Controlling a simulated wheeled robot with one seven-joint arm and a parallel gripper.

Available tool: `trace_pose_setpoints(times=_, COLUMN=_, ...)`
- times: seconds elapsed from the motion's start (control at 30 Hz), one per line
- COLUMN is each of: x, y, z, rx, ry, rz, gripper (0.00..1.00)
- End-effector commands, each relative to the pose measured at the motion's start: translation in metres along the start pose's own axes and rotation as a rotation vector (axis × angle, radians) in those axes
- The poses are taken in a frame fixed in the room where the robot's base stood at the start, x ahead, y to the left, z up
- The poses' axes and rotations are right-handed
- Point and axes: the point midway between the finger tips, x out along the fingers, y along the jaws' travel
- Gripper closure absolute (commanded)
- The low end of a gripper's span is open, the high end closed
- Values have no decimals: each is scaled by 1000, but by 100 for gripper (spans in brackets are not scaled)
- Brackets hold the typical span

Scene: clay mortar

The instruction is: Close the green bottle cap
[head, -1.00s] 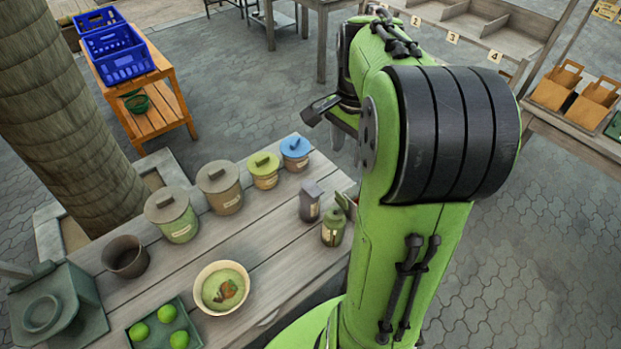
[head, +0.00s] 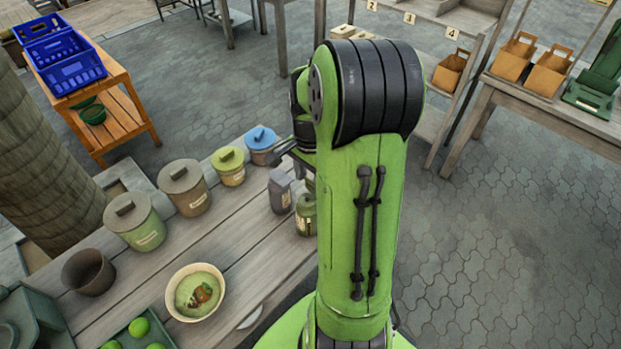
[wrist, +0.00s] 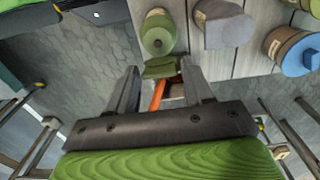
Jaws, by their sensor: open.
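The green bottle (head: 306,215) stands upright on the wooden table, its right side hidden by my arm in the head view. In the wrist view the green bottle (wrist: 159,33) is seen from above, with a small dark opening in its top. Its green cap (wrist: 161,68) stands swung open on the side toward my gripper. My gripper (wrist: 159,72) is open, its two fingers on either side of the cap's line with gaps at both sides. I cannot tell how far the fingertips are above or short of the cap. In the head view my arm hides the fingertips.
A grey bottle (head: 280,192) stands close beside the green one. A blue-lidded jar (head: 260,146), yellow-green jar (head: 228,167) and larger lidded pots stand behind. A bowl (head: 194,292) is at the front.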

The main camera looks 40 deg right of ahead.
Motion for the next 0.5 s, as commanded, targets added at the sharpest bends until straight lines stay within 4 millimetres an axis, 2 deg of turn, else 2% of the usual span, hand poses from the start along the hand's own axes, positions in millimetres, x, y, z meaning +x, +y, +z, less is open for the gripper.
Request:
trace_pose_setpoints(times=0.23, x=0, y=0, z=0, rx=0, ry=0, rz=0, gripper=50)
trace_pose_setpoints(times=0.5, x=0, y=0, z=0, rx=0, ry=0, rz=0, gripper=92)
